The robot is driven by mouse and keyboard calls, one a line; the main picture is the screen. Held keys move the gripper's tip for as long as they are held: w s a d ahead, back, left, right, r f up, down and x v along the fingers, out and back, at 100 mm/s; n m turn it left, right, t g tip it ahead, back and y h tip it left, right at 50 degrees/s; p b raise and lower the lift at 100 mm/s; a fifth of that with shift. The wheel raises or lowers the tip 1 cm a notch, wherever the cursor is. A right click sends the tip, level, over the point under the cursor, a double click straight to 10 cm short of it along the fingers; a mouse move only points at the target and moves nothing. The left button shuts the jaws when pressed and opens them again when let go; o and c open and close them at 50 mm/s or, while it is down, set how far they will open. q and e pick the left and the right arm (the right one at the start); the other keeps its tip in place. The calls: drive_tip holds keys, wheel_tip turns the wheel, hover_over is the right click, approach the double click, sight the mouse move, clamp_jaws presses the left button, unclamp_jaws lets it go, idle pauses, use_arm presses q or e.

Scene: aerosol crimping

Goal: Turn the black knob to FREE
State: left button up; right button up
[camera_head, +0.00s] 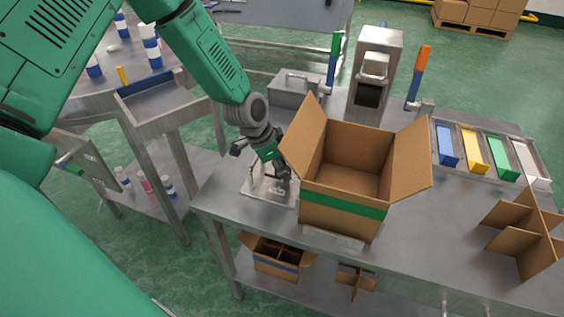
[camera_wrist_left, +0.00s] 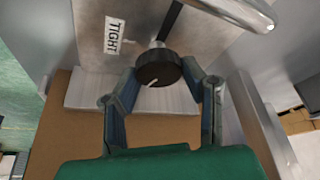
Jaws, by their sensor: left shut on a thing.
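The black knob (camera_wrist_left: 158,68) shows in the left wrist view, mounted on a grey metal plate. A short white line on its face points down and to the left. A white label reading TIGHT (camera_wrist_left: 113,35) is on the plate, up and left of the knob. No FREE label is in sight. My left gripper (camera_wrist_left: 161,78) is shut on the knob, one finger on each side. In the head view my left gripper (camera_head: 279,180) is low over a small metal fixture (camera_head: 257,184), left of the open cardboard box; it hides the knob there. My right gripper is not in view.
The open cardboard box (camera_head: 343,212) with a green band stands close right of my left gripper. Behind stand a metal press (camera_head: 378,65) and upright handles, green (camera_head: 334,60) and orange (camera_head: 420,72). Coloured bins and cardboard dividers (camera_head: 525,235) are at the right.

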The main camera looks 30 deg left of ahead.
use_arm(q)
drive_tip(key=shift+s+d+n+t+y+p, duration=0.1)
drive_tip(key=shift+n+t+y+p, duration=0.4)
drive_tip(key=shift+n, duration=1.2)
drive_tip(key=shift+f+n+p, duration=0.1)
drive_tip(key=shift+n+p, duration=0.2)
drive_tip(key=shift+p, duration=0.05)
drive_tip(key=o, duration=1.2)
drive_tip(key=shift+c, duration=0.2)
drive_tip(key=shift+r, duration=0.25)
drive_tip(key=v, duration=1.1)
drive_tip(key=shift+r, duration=0.2)
